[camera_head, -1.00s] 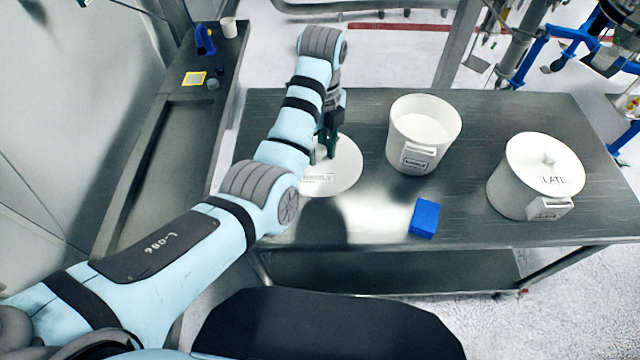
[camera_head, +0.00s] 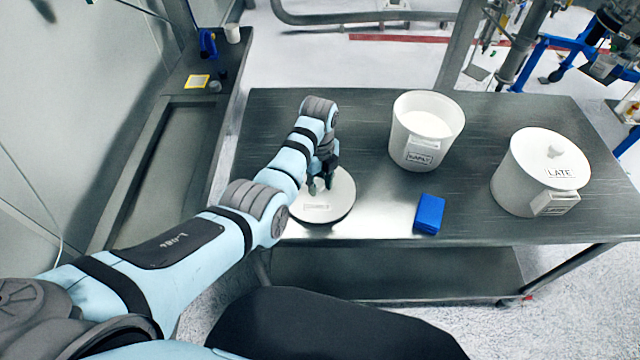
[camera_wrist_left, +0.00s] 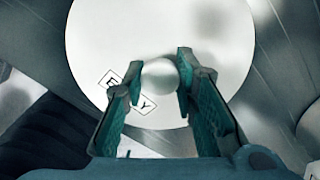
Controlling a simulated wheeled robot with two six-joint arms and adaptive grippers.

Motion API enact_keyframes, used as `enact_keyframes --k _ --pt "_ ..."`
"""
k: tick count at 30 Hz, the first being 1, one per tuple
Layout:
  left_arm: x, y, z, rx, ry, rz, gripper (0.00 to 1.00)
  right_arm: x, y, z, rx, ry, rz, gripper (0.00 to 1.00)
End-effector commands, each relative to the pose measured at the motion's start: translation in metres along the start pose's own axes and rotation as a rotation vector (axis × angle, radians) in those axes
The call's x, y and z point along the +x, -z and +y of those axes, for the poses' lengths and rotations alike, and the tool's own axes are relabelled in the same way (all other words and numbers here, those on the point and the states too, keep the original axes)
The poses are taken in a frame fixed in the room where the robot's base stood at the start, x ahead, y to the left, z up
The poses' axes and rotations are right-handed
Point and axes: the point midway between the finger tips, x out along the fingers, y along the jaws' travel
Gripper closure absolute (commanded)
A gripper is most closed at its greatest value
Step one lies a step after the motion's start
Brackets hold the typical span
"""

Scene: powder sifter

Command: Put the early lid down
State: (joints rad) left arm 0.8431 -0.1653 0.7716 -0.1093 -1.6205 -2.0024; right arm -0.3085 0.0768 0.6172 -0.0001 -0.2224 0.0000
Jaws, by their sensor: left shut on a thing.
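The early lid (camera_head: 338,206) is a white disc over the left part of the metal table, low, with a thin dark shadow along its lower right edge. I cannot tell whether it touches the table. My left gripper (camera_head: 320,187) is above it, shut on its round knob (camera_wrist_left: 160,75). In the left wrist view, the fingers are on either side of the knob and partly cover the lid's label (camera_wrist_left: 110,79). The early pot (camera_head: 405,140), white and uncovered with pale powder inside, stands right of the lid. My right gripper is not in view.
The metal table (camera_head: 375,225) has bare room around the lid. A blue block (camera_head: 429,213) lies near the front edge. The white pot marked LATE (camera_head: 515,180) stands at the right with its lid on. A side counter (camera_head: 165,150) is at the left.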

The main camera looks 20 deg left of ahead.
Motion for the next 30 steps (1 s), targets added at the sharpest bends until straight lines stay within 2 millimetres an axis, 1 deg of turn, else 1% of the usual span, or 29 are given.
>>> enact_keyframes --k 2,3,5,6,14,17,20,24,27,30 --pt "0.001 0.000 0.000 0.001 -0.001 0.000 1.00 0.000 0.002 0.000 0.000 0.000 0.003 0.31" --pt "0.001 0.001 0.000 0.001 -0.001 0.000 0.71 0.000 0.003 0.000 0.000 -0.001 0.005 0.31" --pt "0.001 0.001 0.000 0.002 -0.001 0.000 0.61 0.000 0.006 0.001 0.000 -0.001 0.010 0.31" --pt "0.001 0.001 0.000 0.002 -0.001 0.000 0.55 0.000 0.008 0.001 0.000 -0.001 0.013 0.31" --pt "0.000 0.001 0.000 0.002 -0.001 0.000 0.54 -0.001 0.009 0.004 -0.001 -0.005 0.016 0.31" --pt "-0.005 0.001 -0.001 0.001 0.000 0.000 0.54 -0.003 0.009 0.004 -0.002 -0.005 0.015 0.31" --pt "-0.023 0.000 -0.001 0.001 0.002 -0.001 0.54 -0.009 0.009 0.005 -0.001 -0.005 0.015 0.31" --pt "-0.062 0.000 -0.002 0.002 0.004 -0.003 0.54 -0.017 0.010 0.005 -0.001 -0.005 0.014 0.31" --pt "-0.089 0.000 -0.002 0.002 0.004 -0.003 0.54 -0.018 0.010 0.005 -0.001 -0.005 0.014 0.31" --pt "-0.109 0.000 -0.001 0.001 0.002 -0.002 0.54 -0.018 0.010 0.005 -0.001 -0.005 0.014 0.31"
